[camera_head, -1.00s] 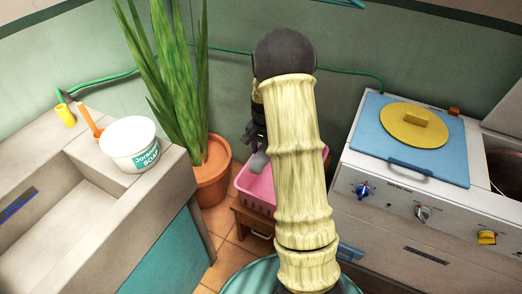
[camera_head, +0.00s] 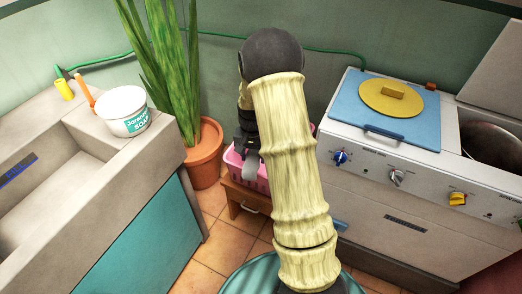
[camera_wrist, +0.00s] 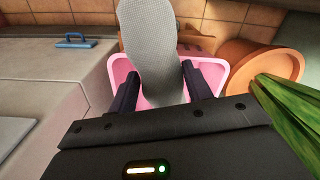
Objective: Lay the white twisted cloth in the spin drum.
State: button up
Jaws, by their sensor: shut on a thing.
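The white twisted cloth (camera_wrist: 152,50) looks pale grey, long and rounded in the wrist view. My gripper (camera_wrist: 158,82) is shut on it, with a dark finger on each side. In the head view the cloth (camera_head: 251,165) hangs below my gripper (camera_head: 246,142), in front of the pink basket. My arm hides part of this area. The spin drum (camera_head: 492,146) is the open round metal well at the right of the white machine, partly cut off by the picture edge.
The pink basket (camera_head: 235,161) sits on a low wooden stool (camera_head: 238,195). The white machine (camera_head: 385,165) has a blue lid (camera_head: 360,112) with a yellow disc. A potted plant (camera_head: 204,160) and a sink with a soap tub (camera_head: 124,113) stand left. Floor shows between.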

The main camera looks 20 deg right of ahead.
jog(key=s+a+f+n+b, duration=0.2)
jog(key=a+f+n+b, duration=0.4)
jog(key=a+f, duration=0.4)
jog(key=shift+s+f+n, duration=0.15)
jog(key=shift+s+n, duration=0.05)
jog(key=shift+n, duration=0.4)
jog(key=shift+w, duration=0.15)
jog(key=shift+d, duration=0.65)
